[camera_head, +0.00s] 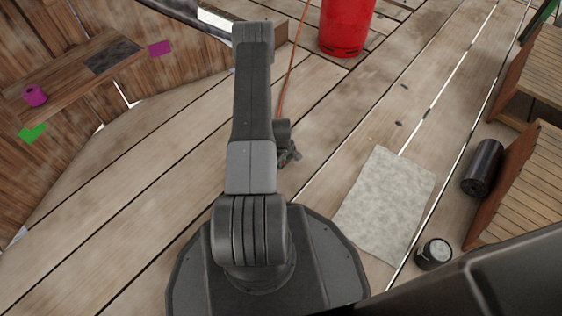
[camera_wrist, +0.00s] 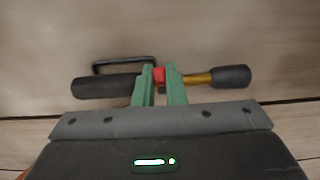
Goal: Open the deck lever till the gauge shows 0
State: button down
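In the wrist view my gripper (camera_wrist: 160,82) has two green fingers a small distance apart. A tool-like thing (camera_wrist: 230,77) lies across them, with a black grip at right, a brass-coloured rod, a red middle piece and a black handle with a loop at left. The red piece shows in the gap between the fingers; whether they press on it I cannot tell. In the head view my arm hides most of the gripper, and a small dark part (camera_head: 288,153) shows beside it. I cannot make out a gauge, or tell whether this thing is the deck lever.
A red cylinder (camera_head: 345,25) stands at the top, with an orange hose (camera_head: 291,70) running down toward my arm. A grey mat (camera_head: 386,205), a black roll (camera_head: 483,167) and a small black pot (camera_head: 434,253) lie at right by wooden slatted boxes (camera_head: 525,190).

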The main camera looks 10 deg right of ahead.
jog(key=shift+w+a+r+g, duration=0.1)
jog(key=shift+w+r+g, duration=0.05)
jog(key=shift+g, duration=0.15)
jog(key=shift+w+a+r+g+h, duration=0.1)
jog(key=shift+w+a+g+h, duration=0.15)
jog(key=shift+g+h, duration=0.4)
jog(key=g+h, duration=0.1)
jog(key=w+a+g+h, duration=0.1)
jog(key=g, duration=0.1)
jog(key=shift+w+r, duration=0.1)
jog(key=shift+w, duration=0.15)
jog(key=shift+w+a+f+g+h, duration=0.1)
jog(key=shift+w+a+g+h, duration=0.2)
jog(key=shift+g+h, duration=0.45)
jog(key=shift+w+a+f+g+h, duration=0.1)
jog(key=shift+w+a+g+h, duration=0.25)
jog(key=shift+g+h, duration=0.4)
jog(key=shift+w+a+f+g+h, duration=0.15)
jog(key=shift+w+g+h, duration=0.25)
jog(key=shift+g+h, duration=0.35)
jog(key=c, duration=1.5)
grip_release()
jog(key=shift+a+r, duration=0.1)
